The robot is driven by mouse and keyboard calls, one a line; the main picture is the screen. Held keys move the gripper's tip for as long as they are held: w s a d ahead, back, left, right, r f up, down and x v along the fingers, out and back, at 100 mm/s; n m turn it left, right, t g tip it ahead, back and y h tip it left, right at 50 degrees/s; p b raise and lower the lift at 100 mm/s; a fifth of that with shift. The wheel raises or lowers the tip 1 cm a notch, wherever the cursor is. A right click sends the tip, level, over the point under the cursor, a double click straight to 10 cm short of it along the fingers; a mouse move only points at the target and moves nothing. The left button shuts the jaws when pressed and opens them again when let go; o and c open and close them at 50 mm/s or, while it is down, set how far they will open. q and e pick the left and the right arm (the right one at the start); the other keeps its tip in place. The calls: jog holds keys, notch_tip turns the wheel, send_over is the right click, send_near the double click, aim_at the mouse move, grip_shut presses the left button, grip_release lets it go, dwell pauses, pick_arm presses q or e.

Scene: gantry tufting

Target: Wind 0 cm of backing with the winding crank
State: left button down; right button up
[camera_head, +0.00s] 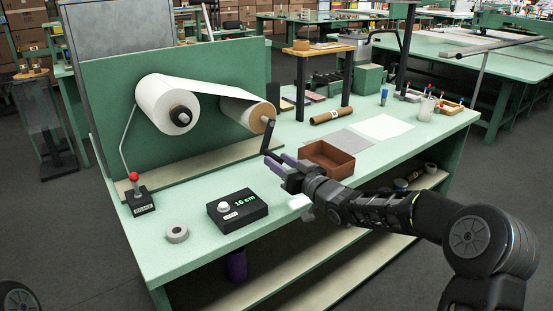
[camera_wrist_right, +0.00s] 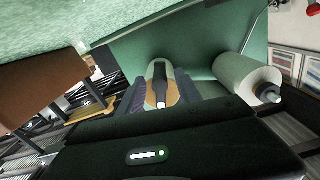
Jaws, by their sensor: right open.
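The dark winding crank (camera_head: 268,136) sits on the end of the take-up roll (camera_head: 243,113), which has a brown core. Backing runs to it from the large white supply roll (camera_head: 168,104). My right gripper (camera_head: 275,164) is open with purple fingers at the crank's lower end. In the right wrist view, the crank (camera_wrist_right: 159,88) shows between the spread fingers (camera_wrist_right: 165,90); I cannot tell if they touch it. The counter box (camera_head: 237,210) has a green display that looks like 16 or 1.6 cm. My left gripper is not in view.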

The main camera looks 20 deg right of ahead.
jog(key=shift+x, duration=0.8)
grip_shut()
dwell(0.9)
